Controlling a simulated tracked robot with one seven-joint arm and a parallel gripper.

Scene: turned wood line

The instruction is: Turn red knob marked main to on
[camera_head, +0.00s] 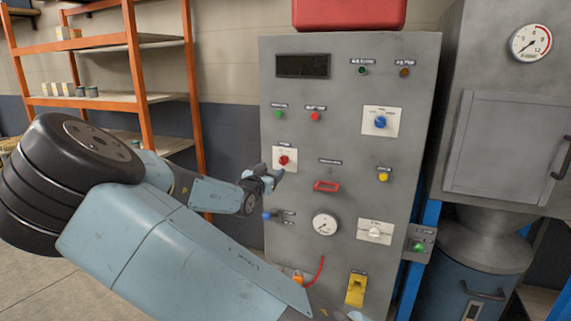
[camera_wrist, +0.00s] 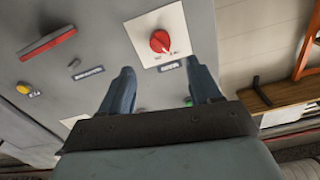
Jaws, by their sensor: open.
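The red knob (camera_head: 283,160) sits on a white square plate on the left side of a grey control panel (camera_head: 340,120). In the wrist view the red knob (camera_wrist: 160,42) is at upper middle, with a small pale mark at its lower right edge. The lettering is too small to read for sure. My gripper (camera_head: 274,178) is in front of the panel, just below and left of the knob in the head view. In the wrist view its two blue-grey fingers (camera_wrist: 160,68) are apart and empty, with the knob beyond their tips, between their lines. No contact shows.
The panel also bears a red handle (camera_head: 327,186), a yellow button (camera_head: 383,176), a blue knob (camera_head: 380,122), a dial gauge (camera_head: 324,224), a white knob (camera_head: 375,232) and a yellow switch (camera_head: 356,290). Orange shelving (camera_head: 140,70) stands left; a grey machine (camera_head: 500,120) stands right.

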